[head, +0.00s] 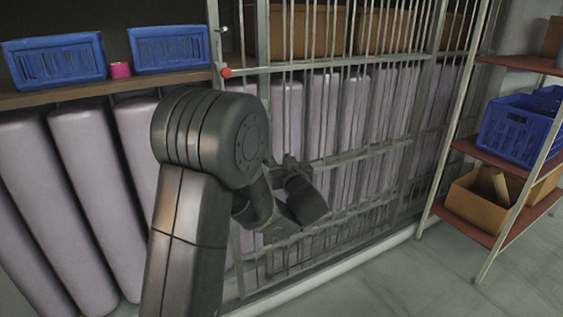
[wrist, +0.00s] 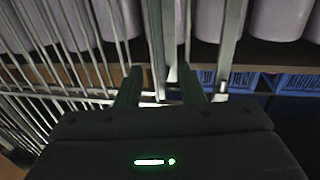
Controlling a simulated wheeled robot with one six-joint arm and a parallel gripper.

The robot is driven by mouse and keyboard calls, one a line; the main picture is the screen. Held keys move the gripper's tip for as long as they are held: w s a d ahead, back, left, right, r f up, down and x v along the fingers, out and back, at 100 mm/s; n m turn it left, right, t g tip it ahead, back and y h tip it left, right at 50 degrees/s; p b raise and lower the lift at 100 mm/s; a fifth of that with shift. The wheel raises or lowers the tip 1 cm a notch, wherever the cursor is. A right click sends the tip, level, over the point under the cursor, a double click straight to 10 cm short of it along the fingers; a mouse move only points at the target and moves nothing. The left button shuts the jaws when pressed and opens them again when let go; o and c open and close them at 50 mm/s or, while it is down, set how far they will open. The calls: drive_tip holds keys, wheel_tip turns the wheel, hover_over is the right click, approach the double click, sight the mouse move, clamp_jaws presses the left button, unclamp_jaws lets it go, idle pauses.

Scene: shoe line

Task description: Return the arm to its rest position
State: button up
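My arm reaches forward in the head view, bent at a large dark joint, with its end in front of a barred metal gate (head: 340,158). My gripper (wrist: 160,88) shows in the wrist view with its two dark fingers spread apart. I see nothing held between them; pale bars of the gate show beyond the gap. How far the fingertips are from the bars I cannot tell. In the head view the fingers are small and partly hidden by the arm's end.
Blue crates (head: 53,61) and a pink spool (head: 120,70) stand on a shelf at left, above pale purple rolls (head: 95,190). A rack (head: 480,155) with a blue crate stands at right. Floor at lower right is clear.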

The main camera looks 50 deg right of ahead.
drive_tip(key=shift+w, duration=0.15)
drive_tip(key=x, duration=1.3)
drive_tip(key=shift+w+d+f, duration=0.15)
drive_tip(key=shift+w+d, duration=0.05)
drive_tip(key=shift+a, duration=0.1)
